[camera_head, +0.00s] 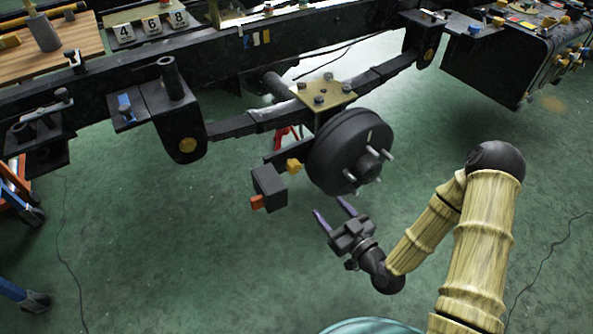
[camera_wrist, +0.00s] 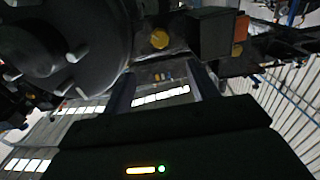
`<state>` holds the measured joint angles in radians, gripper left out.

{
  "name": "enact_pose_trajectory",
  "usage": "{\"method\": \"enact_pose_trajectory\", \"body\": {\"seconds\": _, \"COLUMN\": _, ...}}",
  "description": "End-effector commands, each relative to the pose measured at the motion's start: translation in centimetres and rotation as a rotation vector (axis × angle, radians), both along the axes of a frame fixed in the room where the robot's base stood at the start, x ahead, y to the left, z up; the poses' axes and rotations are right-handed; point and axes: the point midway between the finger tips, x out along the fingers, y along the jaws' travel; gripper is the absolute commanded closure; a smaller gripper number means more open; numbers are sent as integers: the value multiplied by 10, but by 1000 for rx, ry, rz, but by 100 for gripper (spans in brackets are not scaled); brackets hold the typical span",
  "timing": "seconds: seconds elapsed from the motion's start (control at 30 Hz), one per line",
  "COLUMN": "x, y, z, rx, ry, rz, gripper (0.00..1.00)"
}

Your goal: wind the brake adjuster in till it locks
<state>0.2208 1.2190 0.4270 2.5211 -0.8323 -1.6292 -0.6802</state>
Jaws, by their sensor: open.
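A dark brake drum (camera_head: 345,155) with several pale studs hangs under the black chassis rail. A small yellow-orange knob (camera_head: 293,166) sits at its left, behind the drum's edge; it looks like the brake adjuster. The knob also shows in the wrist view (camera_wrist: 160,40), above the gap between my fingers. My gripper (camera_head: 332,210) is open and empty, below the drum and knob, its two purple fingers pointing up towards them. In the wrist view my fingers (camera_wrist: 160,82) stand apart with nothing between them. The knob's far side is hidden.
A black box (camera_head: 268,186) with an orange piece (camera_head: 256,202) hangs left of the drum, near my gripper. A leaf spring (camera_head: 245,122) and gold plate (camera_head: 322,98) lie above. A red stand (camera_head: 287,134) is behind. The green floor below is mostly free.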

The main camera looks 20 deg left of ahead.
Motion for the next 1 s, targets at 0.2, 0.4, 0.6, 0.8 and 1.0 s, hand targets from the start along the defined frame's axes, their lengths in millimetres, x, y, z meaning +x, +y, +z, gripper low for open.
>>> {"method": "enact_pose_trajectory", "body": {"seconds": 0.2, "x": 6, "y": 8, "z": -1, "rx": 0, "ry": -3, "rz": 3, "gripper": 41}}
{"method": "enact_pose_trajectory", "body": {"seconds": 0.4, "x": 26, "y": 30, "z": -3, "rx": 2, "ry": -4, "rz": 2, "gripper": 41}}
{"method": "enact_pose_trajectory", "body": {"seconds": 0.6, "x": 49, "y": 57, "z": -3, "rx": 2, "ry": -4, "rz": 2, "gripper": 41}}
{"method": "enact_pose_trajectory", "body": {"seconds": 0.8, "x": 71, "y": 84, "z": -3, "rx": 2, "ry": -2, "rz": 1, "gripper": 41}}
{"method": "enact_pose_trajectory", "body": {"seconds": 1.0, "x": 94, "y": 111, "z": -3, "rx": 4, "ry": -2, "rz": 1, "gripper": 41}}
